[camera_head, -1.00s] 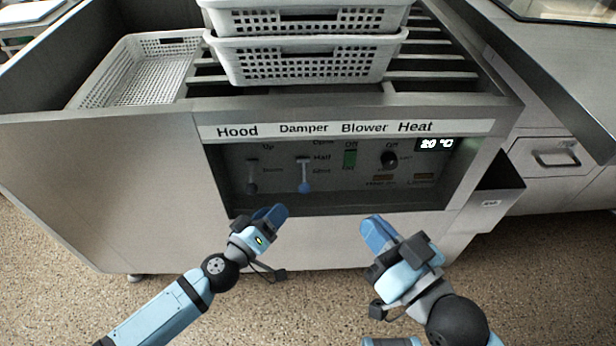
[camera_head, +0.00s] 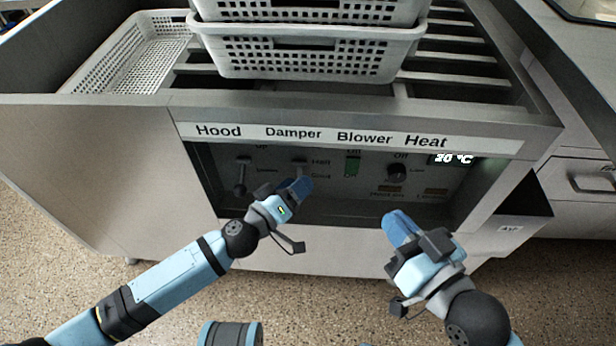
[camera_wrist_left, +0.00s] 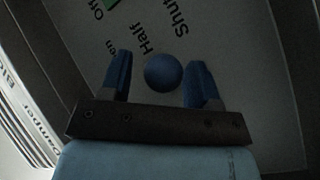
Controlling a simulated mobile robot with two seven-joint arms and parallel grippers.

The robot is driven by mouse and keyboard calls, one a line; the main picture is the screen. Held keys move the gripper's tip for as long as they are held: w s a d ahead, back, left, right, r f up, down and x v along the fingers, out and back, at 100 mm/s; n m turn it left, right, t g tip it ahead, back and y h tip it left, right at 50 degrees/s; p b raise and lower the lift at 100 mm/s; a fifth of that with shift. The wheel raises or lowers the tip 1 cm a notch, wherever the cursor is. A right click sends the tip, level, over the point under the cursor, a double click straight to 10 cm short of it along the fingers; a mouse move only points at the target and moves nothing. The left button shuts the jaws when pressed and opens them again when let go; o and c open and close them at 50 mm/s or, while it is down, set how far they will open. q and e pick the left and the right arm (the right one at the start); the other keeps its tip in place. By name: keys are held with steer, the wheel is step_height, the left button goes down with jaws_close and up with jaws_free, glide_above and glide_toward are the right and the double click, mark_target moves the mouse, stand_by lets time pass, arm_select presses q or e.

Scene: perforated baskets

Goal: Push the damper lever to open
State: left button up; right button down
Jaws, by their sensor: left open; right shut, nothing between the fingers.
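The damper lever (camera_head: 301,168) is on the recessed control panel under the "Damper" label. In the head view my left gripper hides its lower part and knob. In the left wrist view the lever's round blue knob (camera_wrist_left: 163,72) shows between the two blue fingers, near the "Half" and "Shut" markings. My left gripper (camera_head: 297,190) is open, with a finger on each side of the knob in that view; I cannot tell whether they touch it. My right gripper (camera_head: 394,222) is shut and empty, in front of the panel's lower right.
The hood lever (camera_head: 241,176) is left of the damper lever. The green blower switch (camera_head: 353,164) and the heat knob (camera_head: 397,172) are to the right. White perforated baskets (camera_head: 310,55) are stacked on the slatted top. A metal box (camera_head: 508,225) juts out at right.

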arm_select(q)
steer(key=shift+w+d, duration=0.3)
steer(key=shift+w, duration=0.1)
arm_select(e)
steer(key=shift+w+d, duration=0.35)
steer(key=shift+w, duration=0.1)
